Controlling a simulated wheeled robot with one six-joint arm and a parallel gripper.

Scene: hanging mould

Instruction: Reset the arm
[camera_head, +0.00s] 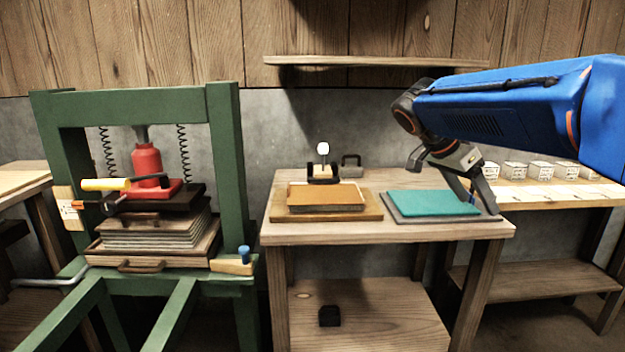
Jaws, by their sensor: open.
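My gripper (482,207) is at the end of my blue arm, which reaches in from the right. It points down at the right end of the wooden table (300,241), by the right edge of a teal sheet (430,204). The teal sheet lies on a grey board (400,217). One finger shows clearly and the other is partly hidden. I see nothing held between the fingers, and the gripper is open. I cannot tell whether a fingertip touches the sheet or board.
A brown slab (326,197) on a board sits left of the teal sheet. A green press frame (225,170) with a red jack (147,166) stands at left. A wall shelf (375,62) hangs above. Several pale blocks (540,170) stand on the right bench.

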